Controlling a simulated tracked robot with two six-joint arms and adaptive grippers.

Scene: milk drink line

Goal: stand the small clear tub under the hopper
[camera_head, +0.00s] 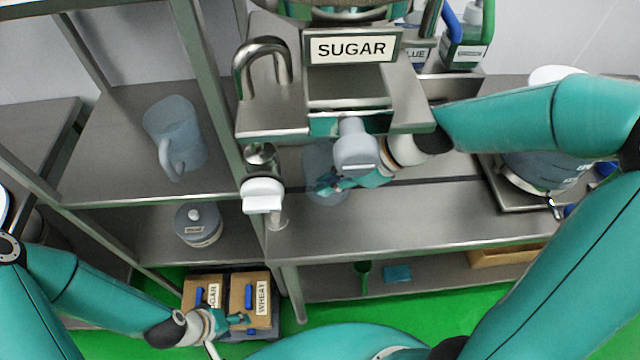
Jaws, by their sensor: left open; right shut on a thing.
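The small clear tub (319,160) is under the front of the hopper marked SUGAR (352,48), just above or on the steel counter; I cannot tell whether its base touches. My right gripper (332,184) is shut on the tub from the right side. The hopper's steel shelf and a grey rounded part in front of it hide some of the tub and the gripper. My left gripper (232,321) is open and empty, low at the left, in front of the boxes on the lower level.
A clear jug (176,135) stands on the left shelf, with a lidded grey pot (197,225) below. Boxes marked SUGAR (205,291) and WHEAT (250,298) sit low down. A steel post and a white-handled tap (263,195) stand left of the tub. The counter front (400,215) is clear.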

